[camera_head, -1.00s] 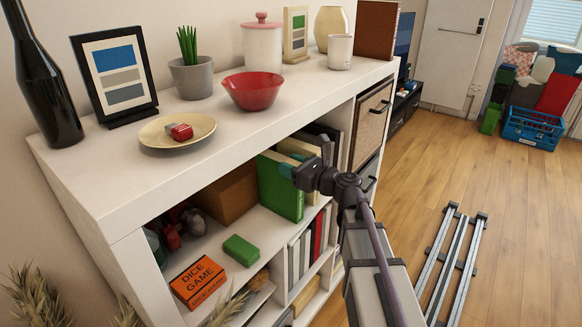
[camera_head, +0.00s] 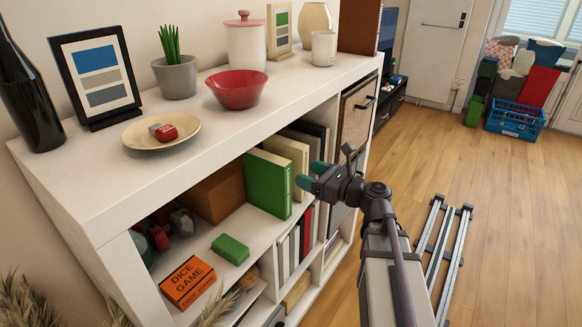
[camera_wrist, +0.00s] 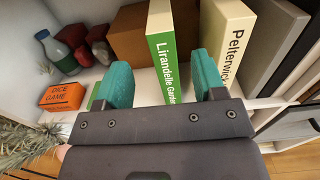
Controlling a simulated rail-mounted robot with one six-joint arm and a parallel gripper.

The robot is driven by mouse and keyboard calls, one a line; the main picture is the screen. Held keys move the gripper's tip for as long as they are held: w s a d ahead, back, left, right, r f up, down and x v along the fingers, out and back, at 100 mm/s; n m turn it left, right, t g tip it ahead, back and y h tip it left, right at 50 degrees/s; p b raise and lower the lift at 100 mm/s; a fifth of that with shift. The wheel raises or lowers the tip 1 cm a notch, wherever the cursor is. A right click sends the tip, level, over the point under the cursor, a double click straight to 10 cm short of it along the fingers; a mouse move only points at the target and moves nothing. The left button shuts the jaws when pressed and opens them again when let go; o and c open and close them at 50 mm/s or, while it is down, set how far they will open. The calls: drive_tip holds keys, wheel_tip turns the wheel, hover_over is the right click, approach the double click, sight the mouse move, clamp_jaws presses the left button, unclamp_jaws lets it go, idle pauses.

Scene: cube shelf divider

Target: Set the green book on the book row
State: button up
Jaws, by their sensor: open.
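The green book (camera_head: 268,184) stands upright on the middle shelf, left of a cream book (camera_head: 291,160). Dark books (camera_head: 309,139) stand further right in this row. My gripper (camera_head: 312,176) is open, with teal fingertips, out in front of the books. In the wrist view my gripper (camera_wrist: 161,82) has the green spine in line between its fingers, which look clear of it.
A green block (camera_head: 230,249) and an orange dice game box (camera_head: 187,282) lie on the shelf to the left, before a brown box (camera_head: 215,192). Red, white and grey books (camera_head: 292,243) stand below. The white shelf top (camera_head: 170,140) overhangs the row.

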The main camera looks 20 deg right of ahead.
drive_tip(key=s+a+f+n+g+h, duration=0.1)
drive_tip(key=s+a+f+n+g, duration=0.3)
drive_tip(key=n, duration=0.3)
drive_tip(key=s+a+f+n+g+h, duration=0.2)
drive_tip(key=a+f+n+g, duration=0.25)
drive_tip(key=f+n, duration=0.25)
drive_tip(key=s+d+f+n+g+h, duration=0.1)
drive_tip(key=s+f+n+g+h, duration=0.4)
drive_tip(key=n, duration=0.9)
drive_tip(key=s+f+h, duration=0.1)
drive_tip(key=s+h, duration=0.1)
drive_tip(key=h, duration=0.1)
drive_tip(key=shift+s+d+h, duration=0.3)
drive_tip(key=shift+d, duration=0.05)
drive_tip(key=shift+f, duration=0.1)
wheel_tip(320, 180, up, 16)
drive_tip(key=p, duration=1.6)
